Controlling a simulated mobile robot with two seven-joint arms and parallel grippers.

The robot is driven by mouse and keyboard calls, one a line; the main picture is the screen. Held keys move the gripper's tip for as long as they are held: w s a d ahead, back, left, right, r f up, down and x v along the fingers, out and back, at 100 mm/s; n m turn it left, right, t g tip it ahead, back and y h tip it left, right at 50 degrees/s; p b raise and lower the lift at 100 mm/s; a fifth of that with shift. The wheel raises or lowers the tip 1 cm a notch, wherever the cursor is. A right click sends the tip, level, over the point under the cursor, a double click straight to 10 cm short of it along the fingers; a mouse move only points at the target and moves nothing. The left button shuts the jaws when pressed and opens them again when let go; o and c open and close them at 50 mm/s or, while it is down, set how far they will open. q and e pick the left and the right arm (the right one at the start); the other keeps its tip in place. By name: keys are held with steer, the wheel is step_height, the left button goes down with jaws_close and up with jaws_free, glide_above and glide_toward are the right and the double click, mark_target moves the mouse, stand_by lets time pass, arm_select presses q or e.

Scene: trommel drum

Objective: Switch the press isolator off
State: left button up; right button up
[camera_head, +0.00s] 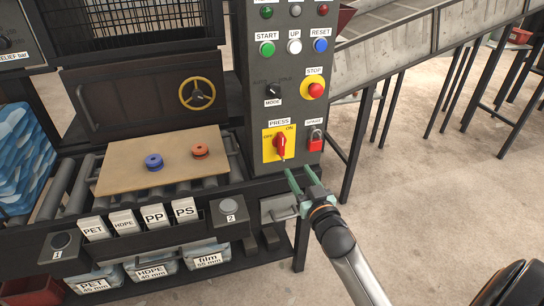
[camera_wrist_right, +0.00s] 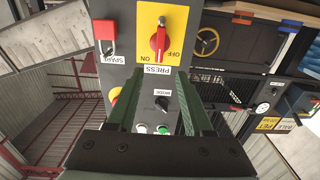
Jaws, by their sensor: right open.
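The press isolator is a red rotary handle (camera_head: 281,146) on a yellow plate (camera_head: 268,154) marked PRESS, low on the grey control panel. OFF is printed at the plate's left and ON at its upper right in the head view. The handle stands close to upright there. In the right wrist view the handle (camera_wrist_right: 159,38) appears upside down, beyond the fingertips. My right gripper (camera_head: 299,173) is open and empty, just below and right of the plate, apart from the handle. In the right wrist view its green fingers (camera_wrist_right: 157,75) are spread. My left gripper is out of view.
A red padlock (camera_head: 315,141) hangs right of the isolator. The red STOP button (camera_head: 315,90) and mode knob (camera_head: 273,91) are above. A board (camera_head: 125,165) with blue and orange rings lies left.

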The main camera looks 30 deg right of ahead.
mark_target(283, 145)
steer(key=b+x, duration=0.1)
steer(key=x, duration=1.1)
steer(key=shift+w+d, duration=0.15)
steer(key=shift+w, duration=0.15)
jaws_close()
